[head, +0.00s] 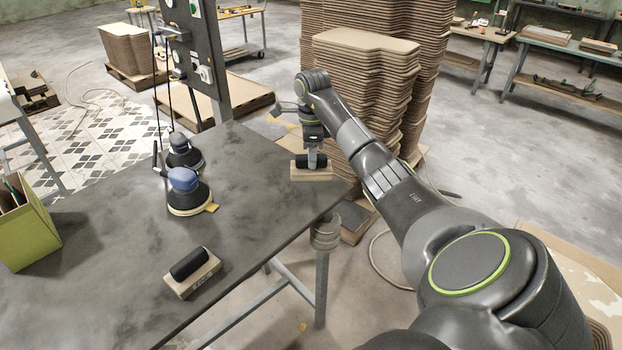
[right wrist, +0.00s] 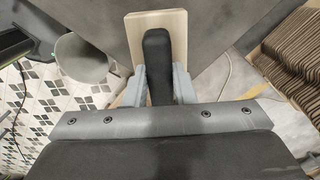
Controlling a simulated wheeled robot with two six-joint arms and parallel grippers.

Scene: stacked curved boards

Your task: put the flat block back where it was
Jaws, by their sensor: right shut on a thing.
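A flat block (head: 311,176) of pale wood with a black grip on top is at the far right corner of the table. My right gripper (head: 312,152) points down and is shut on its black grip. In the right wrist view the block (right wrist: 135,38) shows beyond the fingers, with the black grip between them. I cannot tell whether its underside touches the table. A similar flat block (head: 201,280) with a black grip (head: 189,263) lies at the table's near edge, with nothing holding it. My left gripper is not in view.
The dark table (head: 110,240) has bare room in the middle. Two sanders stand on it, one with a blue top (head: 183,181) and one dark (head: 181,148). A green box (head: 28,235) is at the left. Stacked curved boards (head: 365,95) rise behind my right arm.

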